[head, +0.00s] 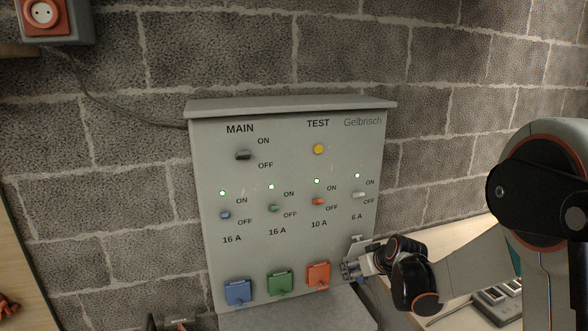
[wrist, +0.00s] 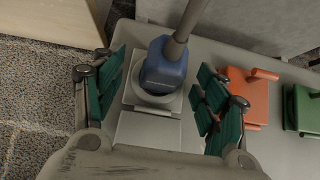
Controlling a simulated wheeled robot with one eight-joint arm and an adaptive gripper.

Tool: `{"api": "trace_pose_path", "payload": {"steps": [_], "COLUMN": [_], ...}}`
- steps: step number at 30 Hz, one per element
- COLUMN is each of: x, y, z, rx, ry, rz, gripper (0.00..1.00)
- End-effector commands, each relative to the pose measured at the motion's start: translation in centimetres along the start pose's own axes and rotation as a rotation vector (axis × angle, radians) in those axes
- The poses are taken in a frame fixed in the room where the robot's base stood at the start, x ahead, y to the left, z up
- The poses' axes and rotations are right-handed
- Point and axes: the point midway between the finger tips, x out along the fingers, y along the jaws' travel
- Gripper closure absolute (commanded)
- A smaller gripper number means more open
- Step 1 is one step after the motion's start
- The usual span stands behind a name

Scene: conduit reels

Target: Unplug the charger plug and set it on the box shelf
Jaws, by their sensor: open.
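The charger plug (wrist: 165,68) is blue with a thick grey cable. In the wrist view it sits in a pale grey socket (wrist: 150,122) whose lid stands open. My gripper (wrist: 160,76) is open, with one green-padded finger on each side of the plug and gaps between pads and plug. In the head view my gripper (head: 352,268) is at the lower right corner of the grey power box (head: 290,235), and it largely hides the plug and socket. The box shelf (head: 335,312) is a grey ledge below the sockets; its part in view looks bare.
Blue (head: 238,292), green (head: 280,282) and orange (head: 318,275) lidded sockets line up left of my gripper. Switches and lit green lamps are above. A block wall is behind. A wooden surface (head: 455,250) lies to the right.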

Motion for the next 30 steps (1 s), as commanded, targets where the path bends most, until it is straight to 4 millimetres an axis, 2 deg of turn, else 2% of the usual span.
{"api": "trace_pose_path", "payload": {"steps": [4,8,21,30], "x": [-0.4,-1.7,-8.8,-11.6], "y": [0.0,0.0,0.0,0.0], "z": [0.0,0.0,0.1,0.0], "rx": [0.000,0.000,0.002,0.000], "ry": [0.000,0.000,-0.001,0.000], "rz": [0.000,0.001,0.000,0.000], "gripper": [0.33,0.33,0.33,0.33]}}
